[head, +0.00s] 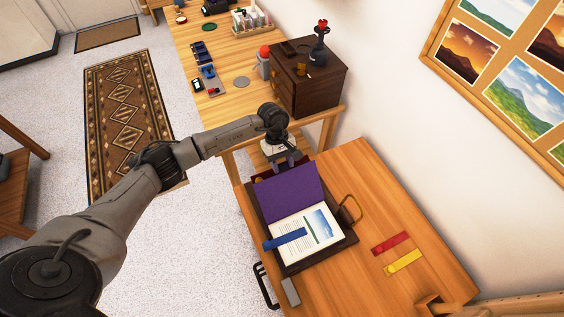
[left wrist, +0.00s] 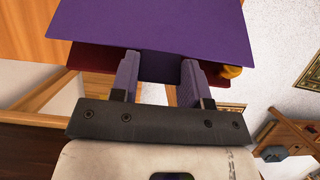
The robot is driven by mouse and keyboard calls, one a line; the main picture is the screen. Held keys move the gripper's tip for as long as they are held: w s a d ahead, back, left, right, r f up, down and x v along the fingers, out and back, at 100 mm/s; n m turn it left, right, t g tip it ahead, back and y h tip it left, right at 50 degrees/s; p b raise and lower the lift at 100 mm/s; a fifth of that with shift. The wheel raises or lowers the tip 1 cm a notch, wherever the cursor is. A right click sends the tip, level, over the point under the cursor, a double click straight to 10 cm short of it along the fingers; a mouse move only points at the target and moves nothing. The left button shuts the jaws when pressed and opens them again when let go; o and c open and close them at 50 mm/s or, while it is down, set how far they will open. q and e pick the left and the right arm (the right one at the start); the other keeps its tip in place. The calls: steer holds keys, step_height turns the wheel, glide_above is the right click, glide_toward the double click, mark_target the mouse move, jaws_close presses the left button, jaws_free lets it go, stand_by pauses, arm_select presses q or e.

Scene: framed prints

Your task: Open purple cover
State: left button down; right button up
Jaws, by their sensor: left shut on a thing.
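The purple cover (head: 290,194) stands raised and tilted at the far side of a dark folder or case (head: 300,266) on the near wooden table. A printed page (head: 312,226) lies exposed in front of it, with a blue strip (head: 285,240) across its left part. My left gripper (head: 284,161) is at the cover's far upper edge. In the left wrist view the purple cover (left wrist: 155,28) spans the top, with a purple part between the fingers of my left gripper (left wrist: 160,70). The gripper is shut on the cover. My right gripper does not show.
Red (head: 391,243) and yellow (head: 404,263) strips lie on the table's right. A dark wooden cabinet (head: 308,82) stands on the table behind. Bare tabletop (head: 375,185) lies right of the case.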

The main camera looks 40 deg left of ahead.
arm_select(q)
steer(key=s+d+r+t+y+p, duration=0.1)
steer(key=s+d+r+y, duration=0.1)
steer(key=d, duration=0.3)
steer(key=shift+s+d+r+y+p, duration=0.25)
steer(key=shift+r+y+p, duration=0.1)
steer(key=shift+r+y, duration=0.3)
steer(key=shift+t, duration=0.3)
steer(key=c, duration=0.6)
jaws_free()
steer(key=shift+a, duration=0.1)
steer(key=shift+r, duration=0.15)
step_height(320, 180, up, 12)
glide_above(289, 184)
steer(key=shift+s+r, duration=0.1)
steer(key=shift+r, duration=0.7)
